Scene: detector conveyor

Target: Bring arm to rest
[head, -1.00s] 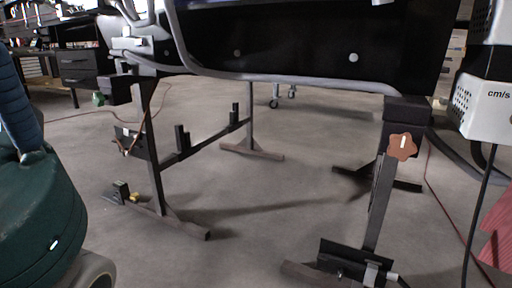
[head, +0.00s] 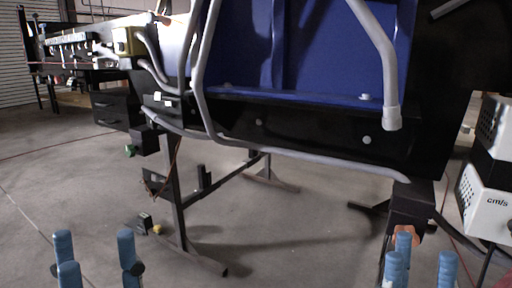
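My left gripper (head: 97,262) shows at the bottom left of the head view, blue fingers pointing up. Its fingers are spread apart with only floor seen between them. My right gripper (head: 422,267) shows at the bottom right, also with blue fingers pointing up and a gap between them. Nothing is seen held in either one. The arms behind the fingers are below the picture edge. The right fingers overlap the view of a brown knob (head: 406,233) on the conveyor's leg; I cannot tell the distance between them.
A conveyor with a blue belt (head: 325,55), black side (head: 310,140) and grey tube rails (head: 205,80) stands ahead on dark metal legs (head: 178,195). A white box marked "cm/s" (head: 484,205) is at the right.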

